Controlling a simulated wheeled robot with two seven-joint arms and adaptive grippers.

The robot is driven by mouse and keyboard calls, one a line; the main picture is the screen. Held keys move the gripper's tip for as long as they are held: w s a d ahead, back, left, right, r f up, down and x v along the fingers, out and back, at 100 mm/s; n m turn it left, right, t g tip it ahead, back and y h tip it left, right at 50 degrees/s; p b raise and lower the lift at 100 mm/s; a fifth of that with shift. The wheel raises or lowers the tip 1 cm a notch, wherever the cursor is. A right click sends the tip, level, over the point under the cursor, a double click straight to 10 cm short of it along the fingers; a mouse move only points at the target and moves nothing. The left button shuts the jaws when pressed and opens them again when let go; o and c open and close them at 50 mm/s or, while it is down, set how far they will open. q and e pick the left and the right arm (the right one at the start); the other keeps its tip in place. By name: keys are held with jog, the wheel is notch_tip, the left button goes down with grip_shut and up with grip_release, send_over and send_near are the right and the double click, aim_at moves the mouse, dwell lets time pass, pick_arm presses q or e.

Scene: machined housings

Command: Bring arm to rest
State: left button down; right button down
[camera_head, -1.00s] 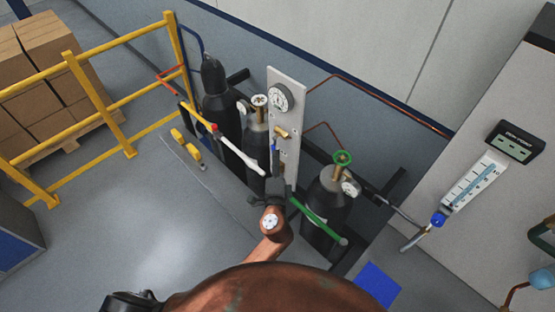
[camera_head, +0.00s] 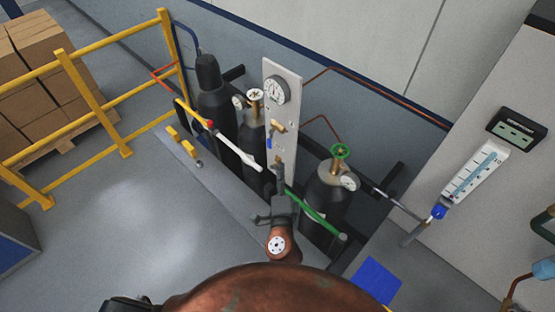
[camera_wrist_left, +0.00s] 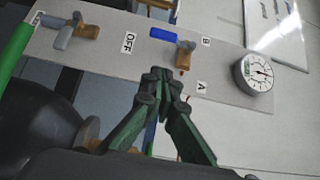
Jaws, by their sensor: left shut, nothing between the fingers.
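My left gripper (camera_head: 280,188) is in front of the lower part of a pale upright valve panel (camera_head: 284,72) in the head view. In the left wrist view its two dark green fingers (camera_wrist_left: 160,78) are together at the tips and hold nothing. Behind the tips is the panel (camera_wrist_left: 110,53) with labels OFF, A and B, a blue-handled valve (camera_wrist_left: 182,50), a grey-handled valve (camera_wrist_left: 75,32) and a round gauge (camera_wrist_left: 253,73). The fingertips overlap the panel in that view; I cannot tell the exact gap. My right gripper is not in view.
Dark gas cylinders (camera_head: 213,105) stand left of the panel, and another with a green handwheel (camera_head: 340,151) stands right of it. A yellow railing (camera_head: 90,100) is at left. Open floor (camera_head: 130,215) lies at lower left.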

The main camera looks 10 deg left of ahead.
pick_arm(q)
jog(key=s, duration=0.4)
jog(key=shift+s+d+b, duration=0.3)
jog(key=shift+d, duration=0.1)
